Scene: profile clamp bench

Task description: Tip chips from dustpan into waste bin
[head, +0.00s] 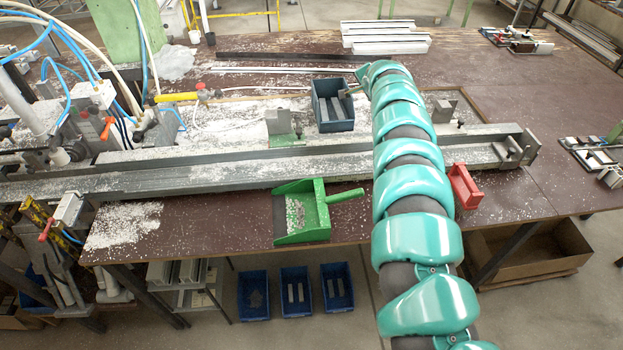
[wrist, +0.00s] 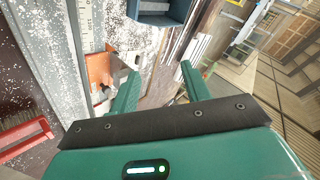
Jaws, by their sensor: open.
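The green dustpan (head: 318,232) lies near the front edge of the bench, with pale chips (head: 295,214) in its pan and its handle (head: 346,195) pointing right. My gripper is open and empty in the wrist view (wrist: 158,86); both green fingers are apart with nothing between them. In the head view my arm reaches across the bench to the right of the dustpan. Its end is beside a blue box (head: 333,125) holding grey pieces, well behind the dustpan. That box also shows at the top of the wrist view (wrist: 158,18). I cannot tell which container is the waste bin.
A long metal profile rail (head: 230,176) crosses the bench behind the dustpan. Loose chips (head: 125,222) lie at the front left. A red-handled tool (head: 465,187) lies right of my arm. Blue boxes (head: 295,308) and a cardboard box (head: 540,262) stand below the bench.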

